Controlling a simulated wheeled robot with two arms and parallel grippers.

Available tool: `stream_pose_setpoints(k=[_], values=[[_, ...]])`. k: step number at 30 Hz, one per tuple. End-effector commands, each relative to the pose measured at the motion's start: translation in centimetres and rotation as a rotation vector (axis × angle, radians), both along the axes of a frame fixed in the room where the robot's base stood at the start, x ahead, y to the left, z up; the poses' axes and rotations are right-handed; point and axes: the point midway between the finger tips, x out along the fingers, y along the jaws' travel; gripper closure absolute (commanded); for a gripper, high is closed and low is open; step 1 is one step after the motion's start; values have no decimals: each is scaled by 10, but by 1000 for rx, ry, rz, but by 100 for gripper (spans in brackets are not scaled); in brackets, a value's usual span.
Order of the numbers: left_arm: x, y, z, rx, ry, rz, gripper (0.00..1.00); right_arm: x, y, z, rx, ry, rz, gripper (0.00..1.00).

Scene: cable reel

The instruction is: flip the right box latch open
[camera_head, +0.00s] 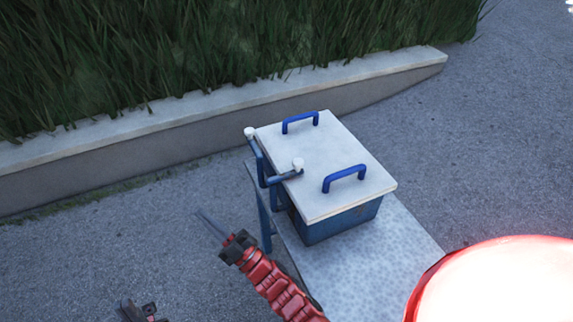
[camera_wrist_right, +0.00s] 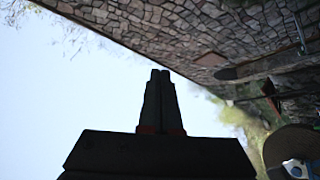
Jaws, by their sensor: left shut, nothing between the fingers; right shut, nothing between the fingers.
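The blue box (camera_head: 340,222) has a white lid (camera_head: 330,150) with two blue handles and stands on a metal table. On its left side are two blue latches with white knobs. The right latch (camera_head: 298,164) has its knob at the lid's edge; the other latch (camera_head: 250,132) is at the far left corner. My right gripper (camera_head: 199,212), on the red arm, is left of the box, apart from the latches, shut and empty. It also shows shut in the right wrist view (camera_wrist_right: 160,72). My left gripper (camera_head: 128,308) is at the bottom edge, partly cut off, shut.
The metal table (camera_head: 385,250) has bare surface in front and right of the box. A low concrete wall (camera_head: 150,140) with tall grass runs behind. A bright red and white rounded shape (camera_head: 490,285) covers the lower right corner. The paving left of the table is clear.

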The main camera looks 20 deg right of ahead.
Motion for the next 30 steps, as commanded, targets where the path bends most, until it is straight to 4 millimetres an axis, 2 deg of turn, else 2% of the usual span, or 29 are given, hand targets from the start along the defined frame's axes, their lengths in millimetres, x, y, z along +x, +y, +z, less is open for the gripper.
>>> stream_pose_setpoints(k=[1,3,6,10,14,18,22,27,30], values=[[0,0,-7,0,0,0,100,19,14,-19,-80,48,-27,100],[0,0,-11,0,0,0,100,45,25,-45,-198,124,-85,100],[0,0,-17,0,0,0,100,78,31,-78,-362,212,-190,100],[0,0,-24,0,0,0,100,115,19,-108,-559,310,-366,100],[0,0,-32,0,0,0,100,143,-9,-118,-719,385,-583,100],[0,0,-40,0,0,0,100,158,-49,-104,-835,453,-851,100],[0,0,-48,0,0,0,100,152,-90,-76,-882,522,-1125,100],[0,0,-57,0,0,0,100,115,-134,-30,-844,624,-1472,100],[0,0,-60,0,0,0,100,90,-149,-12,-798,676,-1614,100]])
